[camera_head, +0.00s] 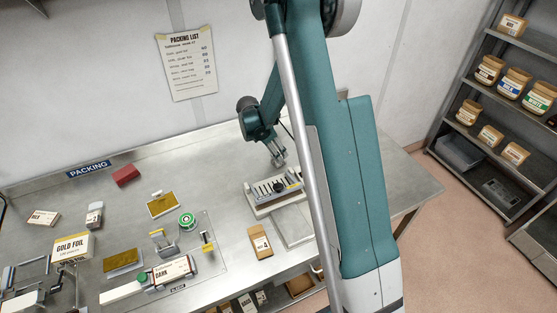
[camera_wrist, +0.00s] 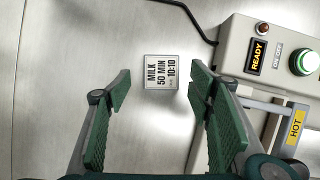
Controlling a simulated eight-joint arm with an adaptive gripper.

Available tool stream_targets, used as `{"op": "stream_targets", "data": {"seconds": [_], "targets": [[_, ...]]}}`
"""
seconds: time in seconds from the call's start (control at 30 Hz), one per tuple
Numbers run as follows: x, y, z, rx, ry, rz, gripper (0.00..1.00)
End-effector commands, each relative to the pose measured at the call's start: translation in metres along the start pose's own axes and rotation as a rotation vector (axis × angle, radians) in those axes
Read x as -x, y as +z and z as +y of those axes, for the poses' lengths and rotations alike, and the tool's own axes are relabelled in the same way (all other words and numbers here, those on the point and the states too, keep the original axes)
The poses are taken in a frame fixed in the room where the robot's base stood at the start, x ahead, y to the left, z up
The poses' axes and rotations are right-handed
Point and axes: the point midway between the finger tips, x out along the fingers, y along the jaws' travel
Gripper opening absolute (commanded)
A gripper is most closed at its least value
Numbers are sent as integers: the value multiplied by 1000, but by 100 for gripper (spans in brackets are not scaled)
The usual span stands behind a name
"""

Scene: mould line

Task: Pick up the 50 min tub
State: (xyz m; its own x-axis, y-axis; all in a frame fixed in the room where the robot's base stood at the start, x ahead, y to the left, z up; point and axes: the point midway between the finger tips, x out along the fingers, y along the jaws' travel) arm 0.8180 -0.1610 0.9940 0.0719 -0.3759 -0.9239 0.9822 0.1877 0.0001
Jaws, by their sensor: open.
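The tub (camera_wrist: 160,84) shows in the wrist view as a small square block with a pale label on top reading "MILK 50 MIN 10:10". It stands on the bare steel table. My gripper (camera_wrist: 160,88) is open, with one green-padded finger on each side of the tub and visible gaps to both. Nothing is held. In the head view my gripper (camera_head: 277,158) is low over the back of the table, behind a slotted machine. The tub cannot be made out there.
A machine (camera_wrist: 258,70) with a "READY" sign, a green button and a "HOT" label stands close to the right finger. A dark cable (camera_wrist: 190,22) runs behind the tub. In the head view the slotted machine (camera_head: 262,203) sits beside my gripper. A packing list (camera_head: 186,66) hangs on the wall.

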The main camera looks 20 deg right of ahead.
Motion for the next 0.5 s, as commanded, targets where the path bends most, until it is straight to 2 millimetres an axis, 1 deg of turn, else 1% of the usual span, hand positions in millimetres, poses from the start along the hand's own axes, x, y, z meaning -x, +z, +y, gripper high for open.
{"op": "stream_targets", "data": {"seconds": [0.27,0.5], "targets": [[-5,0,0,0,0,0,52],[-22,0,-1,-1,0,0,52]]}}
